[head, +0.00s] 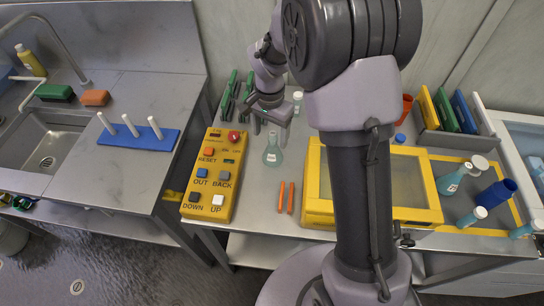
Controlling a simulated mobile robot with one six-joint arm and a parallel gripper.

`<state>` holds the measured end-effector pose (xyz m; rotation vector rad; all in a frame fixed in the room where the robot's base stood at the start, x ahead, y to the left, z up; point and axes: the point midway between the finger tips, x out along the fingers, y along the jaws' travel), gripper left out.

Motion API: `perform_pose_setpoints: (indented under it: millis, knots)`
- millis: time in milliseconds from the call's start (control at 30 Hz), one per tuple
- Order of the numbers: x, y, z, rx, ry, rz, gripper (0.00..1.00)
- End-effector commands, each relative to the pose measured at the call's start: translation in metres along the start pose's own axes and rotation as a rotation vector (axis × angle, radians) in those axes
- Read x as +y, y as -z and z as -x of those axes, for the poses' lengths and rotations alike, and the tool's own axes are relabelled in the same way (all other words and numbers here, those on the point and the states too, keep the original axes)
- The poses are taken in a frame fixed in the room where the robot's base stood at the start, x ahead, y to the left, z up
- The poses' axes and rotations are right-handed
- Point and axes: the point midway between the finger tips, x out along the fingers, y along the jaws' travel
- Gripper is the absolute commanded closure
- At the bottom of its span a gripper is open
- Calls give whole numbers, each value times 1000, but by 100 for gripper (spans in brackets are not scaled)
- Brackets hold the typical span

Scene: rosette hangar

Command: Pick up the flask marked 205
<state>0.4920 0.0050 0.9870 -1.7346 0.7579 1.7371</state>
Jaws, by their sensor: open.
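A labelled vessel (452,181) with teal liquid stands in the yellow-edged area at the right. Its marking is also unreadable.
A yellow control box (214,180) with buttons stands left of the flask. Two orange sticks (286,197) lie in front. A yellow-framed case (395,190) is right of them, partly behind my arm. Green clips (229,95) lie behind. A blue peg board (138,136) is farther left.

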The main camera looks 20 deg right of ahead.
Motion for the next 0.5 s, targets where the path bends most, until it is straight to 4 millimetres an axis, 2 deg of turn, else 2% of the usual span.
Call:
perform_pose_setpoints:
  millis: [33, 233, 400, 500]
  knots:
    - [0, 0, -9, -1, 0, 0, 29]
    - [4, 0, -28, 0, 0, -1, 29]
    - [8, 0, -63, -1, -1, 0, 29]
    - [8, 0, -65, 1, 1, 0, 29]
